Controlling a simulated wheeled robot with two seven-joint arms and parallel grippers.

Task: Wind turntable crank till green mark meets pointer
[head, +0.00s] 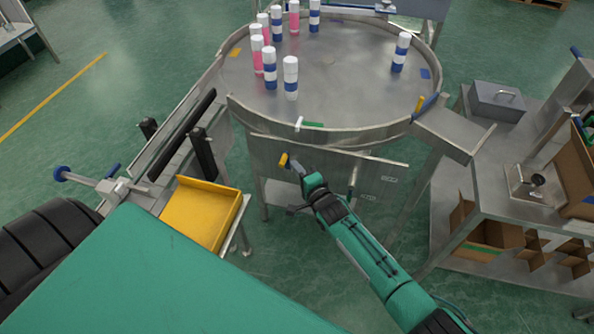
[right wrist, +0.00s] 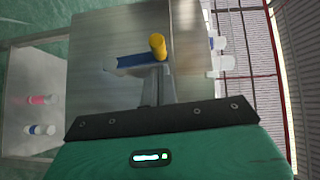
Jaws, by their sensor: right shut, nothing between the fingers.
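The round steel turntable (head: 335,85) carries several white-capped cans, some banded blue and some pink. A green mark (head: 313,124) lies on its front rim, just right of the white pointer (head: 298,124); whether they touch is hard to tell. The crank, with a yellow knob (head: 284,160) and blue arm, is on the front panel below. My right gripper (head: 304,176) is at the crank, its fingers shut and empty. In the right wrist view the yellow knob (right wrist: 158,46) and blue crank arm (right wrist: 136,62) show right at the fingertips (right wrist: 153,70); contact is unclear. My left gripper is out of view.
A yellow tray (head: 203,212) stands left of the panel, beside a rail with black bars. A bench with cardboard boxes (head: 487,238) and a grey box (head: 496,101) stands right.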

